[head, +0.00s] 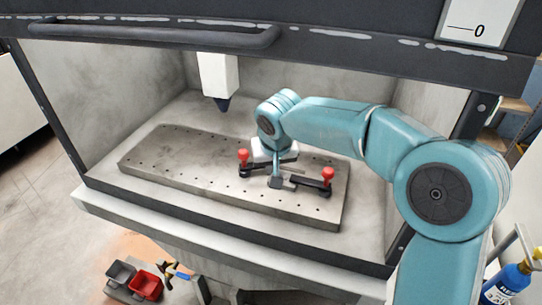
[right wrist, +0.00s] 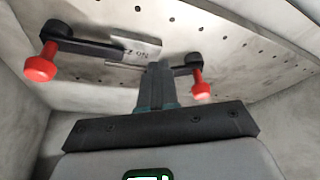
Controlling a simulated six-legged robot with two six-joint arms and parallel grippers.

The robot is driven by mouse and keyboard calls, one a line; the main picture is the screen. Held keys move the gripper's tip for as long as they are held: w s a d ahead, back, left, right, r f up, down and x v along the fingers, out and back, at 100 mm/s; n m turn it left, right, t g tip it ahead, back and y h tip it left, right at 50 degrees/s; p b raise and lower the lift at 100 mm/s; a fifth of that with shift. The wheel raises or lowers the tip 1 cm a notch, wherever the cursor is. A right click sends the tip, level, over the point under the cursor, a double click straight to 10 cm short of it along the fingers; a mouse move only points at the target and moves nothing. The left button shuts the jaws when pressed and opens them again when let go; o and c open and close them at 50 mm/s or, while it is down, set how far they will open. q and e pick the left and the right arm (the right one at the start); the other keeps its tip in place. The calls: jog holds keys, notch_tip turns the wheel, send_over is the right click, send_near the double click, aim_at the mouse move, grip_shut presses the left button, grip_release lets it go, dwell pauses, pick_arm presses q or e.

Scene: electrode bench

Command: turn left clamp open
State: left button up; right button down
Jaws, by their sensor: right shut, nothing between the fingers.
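The left clamp (head: 246,171) is a dark bar with a red knob (head: 243,156) standing on it. The right clamp (head: 312,184) has a similar red knob (head: 327,174). A small grey plate (head: 275,183) lies between them; it also shows in the right wrist view (right wrist: 137,47), with lettering. My right gripper (head: 277,164) reaches down between the two knobs, just right of the left one. In the right wrist view its fingers (right wrist: 158,72) are together and empty, between two red knobs and apart from both. My left gripper is not in view.
The clamps sit on a drilled metal plate (head: 185,170) inside a walled cabinet. A white block with a dark tip (head: 218,78) hangs at the back left. A dark handle (head: 150,34) crosses the cabinet front. Red (head: 146,285) and grey (head: 121,273) bins stand below, outside.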

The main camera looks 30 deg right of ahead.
jog(key=x, duration=0.5)
jog(key=shift+f+p, duration=0.35)
jog(key=shift+p, duration=0.05)
jog(key=w, duration=0.1)
jog(key=p, duration=0.1)
jog(key=w, duration=0.1)
jog(key=shift+w+d+r+p, duration=0.3)
jog(key=shift+d+p, duration=0.05)
jog(key=shift+d, duration=0.05)
jog(key=shift+w+d+f, duration=0.1)
jog(key=shift+w+d, duration=0.05)
jog(key=shift+w, duration=0.5)
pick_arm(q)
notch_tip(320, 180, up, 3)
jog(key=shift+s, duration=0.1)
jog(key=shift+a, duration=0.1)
pick_arm(e)
jog(key=shift+d, duration=0.2)
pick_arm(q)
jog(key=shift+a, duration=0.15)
pick_arm(e)
jog(key=shift+w+a+n, duration=0.1)
jog(key=shift+n, duration=0.2)
